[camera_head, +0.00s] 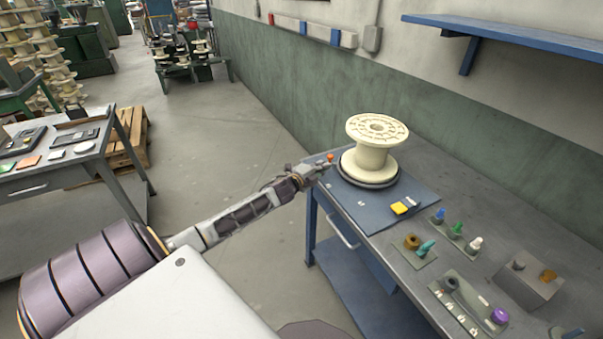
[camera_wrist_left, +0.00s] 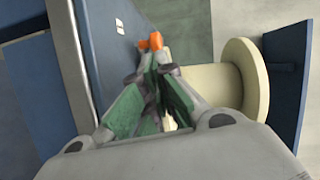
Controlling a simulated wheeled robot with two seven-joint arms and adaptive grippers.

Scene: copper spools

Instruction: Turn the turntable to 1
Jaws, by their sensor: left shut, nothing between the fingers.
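The turntable (camera_head: 369,183) is a dark round disc on a blue mat on the workbench. A large cream spool (camera_head: 371,155) stands upright on it. My left gripper (camera_head: 325,163) is shut and empty at the left edge of the turntable, beside an orange-red knob (camera_head: 331,156). In the left wrist view, the shut fingertips (camera_wrist_left: 153,58) are at or very near the orange knob (camera_wrist_left: 151,41); I cannot tell whether they touch. The cream spool (camera_wrist_left: 240,78) shows to the right of the fingers. Two small white marks (camera_head: 361,203) lie on the mat. My right gripper is not in view.
A yellow block (camera_head: 401,208) lies at the mat's front right. Several coloured pegs and small holders, such as a purple knob (camera_head: 499,316), stand on the bench's right part. A blue shelf (camera_head: 520,35) hangs above. Floor left of the bench is open.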

